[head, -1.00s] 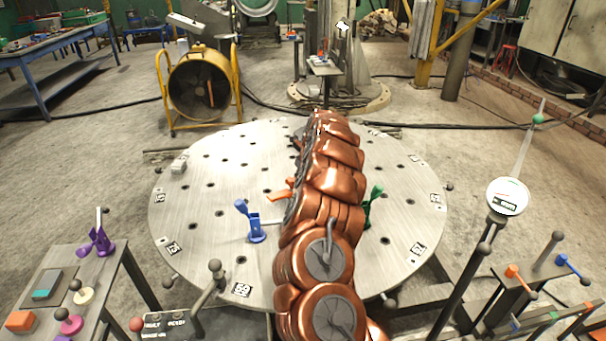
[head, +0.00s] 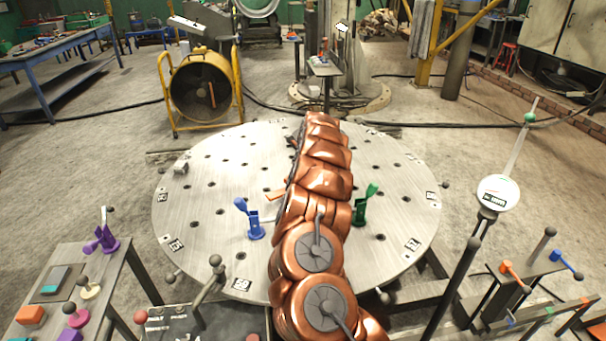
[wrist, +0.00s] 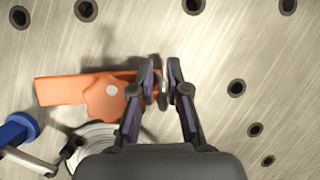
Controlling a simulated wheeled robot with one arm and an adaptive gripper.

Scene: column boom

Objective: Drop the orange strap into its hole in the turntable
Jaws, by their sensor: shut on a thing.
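The orange strap (wrist: 62,90) is a flat bar with a star-shaped knob, seen in the wrist view. My gripper (wrist: 164,68) is shut on its right end, where a thin metal piece shows between the fingers. The strap reaches out to the left over the steel turntable (wrist: 285,60). In the head view only a bit of the strap (head: 275,195) shows left of my copper-coloured arm, which hides my gripper. The turntable (head: 200,180) has several dark round holes, one of them right of my fingers (wrist: 236,88). Which hole belongs to the strap I cannot tell.
A blue clamp (head: 252,222) stands on the turntable left of my arm, and a green one (head: 363,205) right of it. In the wrist view, a ringed grey disc (wrist: 95,133) lies below the strap. A side table (head: 60,265) stands at front left.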

